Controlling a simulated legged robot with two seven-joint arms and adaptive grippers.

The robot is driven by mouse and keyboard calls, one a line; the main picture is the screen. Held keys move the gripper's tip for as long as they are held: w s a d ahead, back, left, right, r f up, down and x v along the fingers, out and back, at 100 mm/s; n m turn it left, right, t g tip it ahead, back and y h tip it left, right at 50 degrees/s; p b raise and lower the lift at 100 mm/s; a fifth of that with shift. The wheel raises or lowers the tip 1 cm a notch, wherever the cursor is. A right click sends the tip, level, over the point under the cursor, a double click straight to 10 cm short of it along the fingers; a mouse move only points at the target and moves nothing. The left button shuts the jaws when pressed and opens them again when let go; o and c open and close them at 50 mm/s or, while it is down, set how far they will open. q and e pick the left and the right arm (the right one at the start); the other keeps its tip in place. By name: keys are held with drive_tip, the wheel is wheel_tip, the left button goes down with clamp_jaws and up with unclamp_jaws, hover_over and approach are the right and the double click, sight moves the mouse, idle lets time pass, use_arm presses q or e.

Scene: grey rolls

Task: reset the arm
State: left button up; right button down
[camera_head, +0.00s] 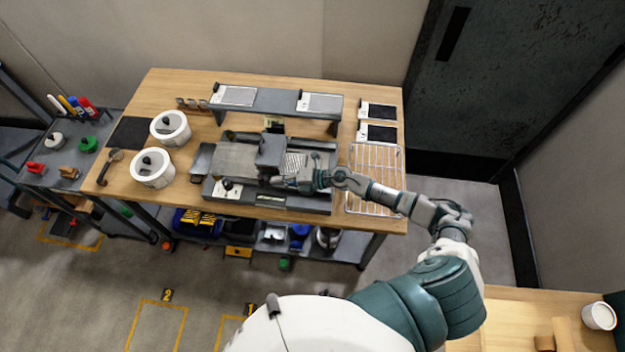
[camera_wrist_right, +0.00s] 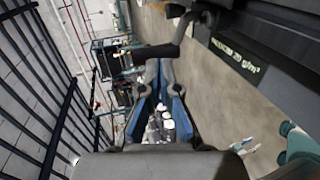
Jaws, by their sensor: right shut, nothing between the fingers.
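My right arm reaches from the lower right over the wooden table (camera_head: 140,100). My right gripper (camera_head: 278,182) is at the front of the grey machine (camera_head: 236,160) in the middle of the table, close to its dark upright block (camera_head: 271,152). I cannot tell whether it touches the machine. In the right wrist view the gripper (camera_wrist_right: 160,82) is shut with nothing held, and a dark edge of the machine with white lettering (camera_wrist_right: 235,55) is at the upper right. My left arm and gripper are not in view.
Two white round pots (camera_head: 153,168) stand on the left of the table. A grey raised shelf (camera_head: 275,101) is at the back. A wire rack (camera_head: 375,160) lies on the right, under my forearm. A side cart (camera_head: 65,160) with coloured items stands at the left.

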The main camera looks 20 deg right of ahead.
drive_tip(key=shift+s+d, duration=0.45)
drive_tip(key=shift+d, duration=0.4)
